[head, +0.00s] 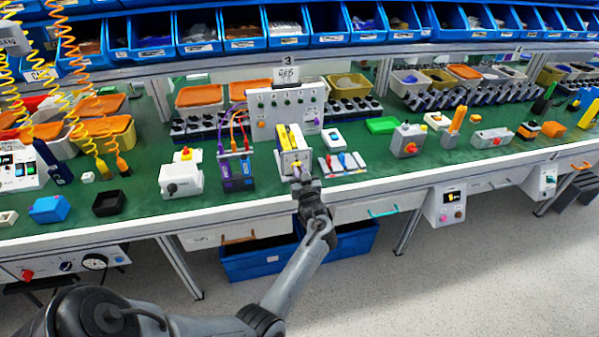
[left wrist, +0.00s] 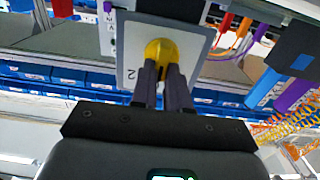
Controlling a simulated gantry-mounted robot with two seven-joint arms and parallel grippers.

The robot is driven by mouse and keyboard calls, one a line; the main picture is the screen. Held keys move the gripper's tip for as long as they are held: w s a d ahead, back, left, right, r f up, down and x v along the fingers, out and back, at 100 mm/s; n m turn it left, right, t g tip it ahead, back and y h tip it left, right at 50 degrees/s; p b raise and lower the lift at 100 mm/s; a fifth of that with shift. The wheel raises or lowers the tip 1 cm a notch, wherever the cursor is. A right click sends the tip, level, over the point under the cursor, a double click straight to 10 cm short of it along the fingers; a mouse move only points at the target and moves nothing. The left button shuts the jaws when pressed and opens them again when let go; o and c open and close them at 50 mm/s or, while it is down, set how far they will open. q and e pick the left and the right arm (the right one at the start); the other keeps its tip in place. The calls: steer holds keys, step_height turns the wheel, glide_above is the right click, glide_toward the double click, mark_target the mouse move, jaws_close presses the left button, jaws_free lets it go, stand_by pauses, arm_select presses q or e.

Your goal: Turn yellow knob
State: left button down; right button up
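The yellow knob (left wrist: 160,50) shows in the left wrist view on a pale grey plate (left wrist: 130,68) marked with a "2". My left gripper (left wrist: 161,72) has its two dark fingers close together, with their tips at the knob and a narrow yellow part between them. It looks shut on the knob. In the head view, my left gripper (head: 299,177) is at the lower front of the switch box (head: 293,148), which has yellow upper parts. The knob is hidden there behind the gripper. My right gripper is not in view.
A purple-and-dark module (head: 236,170) with cables and a white box with a black knob (head: 180,178) stand left of the switch box. A strip of coloured switches (head: 343,163) lies close on its right. Blue bins (head: 255,262) are under the green-topped bench.

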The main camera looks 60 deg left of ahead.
arm_select(q)
steer(key=shift+n, duration=0.3)
steer(key=n, duration=0.3)
steer(key=shift+s+f+n+b, duration=0.15)
steer(key=shift+n+b, duration=0.15)
steer(key=shift+b, duration=0.1)
steer(key=n+b, duration=0.1)
steer(key=n, duration=0.3)
steer(key=shift+s+a+n, duration=0.1)
steer(key=shift+s+n, duration=0.05)
steer(key=shift+n, duration=0.15)
steer(key=c, duration=1.1)
jaws_free()
